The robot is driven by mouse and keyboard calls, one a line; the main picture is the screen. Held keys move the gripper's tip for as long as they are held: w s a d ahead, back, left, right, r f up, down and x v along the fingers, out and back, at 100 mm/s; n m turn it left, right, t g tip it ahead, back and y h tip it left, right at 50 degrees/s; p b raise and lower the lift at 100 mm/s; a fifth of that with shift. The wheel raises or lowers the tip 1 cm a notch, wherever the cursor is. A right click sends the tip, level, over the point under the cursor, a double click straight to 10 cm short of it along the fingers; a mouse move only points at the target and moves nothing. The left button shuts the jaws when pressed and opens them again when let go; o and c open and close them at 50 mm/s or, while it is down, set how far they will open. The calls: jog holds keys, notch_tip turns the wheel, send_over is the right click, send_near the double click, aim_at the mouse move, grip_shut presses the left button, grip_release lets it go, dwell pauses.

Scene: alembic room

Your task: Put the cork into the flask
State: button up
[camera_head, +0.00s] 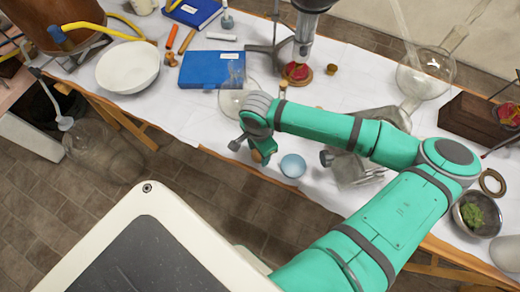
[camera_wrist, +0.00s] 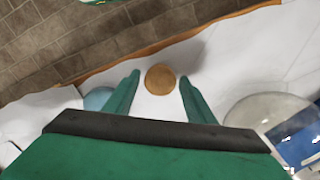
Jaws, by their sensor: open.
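The cork (camera_wrist: 160,79) shows from above as a round brown disc on the white cloth, between the two finger tips of my gripper (camera_wrist: 158,85). There are visible gaps on both sides of it. In the head view my gripper (camera_head: 256,149) is over the front edge of the table, and the cork (camera_head: 257,156) is partly hidden by it. My gripper is open and holds nothing. A round clear glass flask (camera_head: 236,103) is just behind my gripper. It also shows at the right of the wrist view (camera_wrist: 268,112); its neck is hard to make out.
A light blue bowl (camera_head: 293,166) is right of my gripper. A metal stand (camera_head: 305,38) is behind. A large round glass vessel (camera_head: 426,74) is at the right. Table edge is close.

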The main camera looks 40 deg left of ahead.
aim_at(258, 155)
jog(key=c, duration=0.8)
jog(key=shift+o, duration=0.2)
jog(key=shift+w, duration=0.2)
jog(key=shift+s+a+r, duration=0.2)
jog(key=shift+r, duration=0.05)
jog(key=shift+d+r, duration=0.3)
jog(key=shift+r, duration=0.25)
jog(key=shift+a+r, duration=0.15)
jog(key=shift+r, duration=0.95)
jog(key=shift+w, duration=0.1)
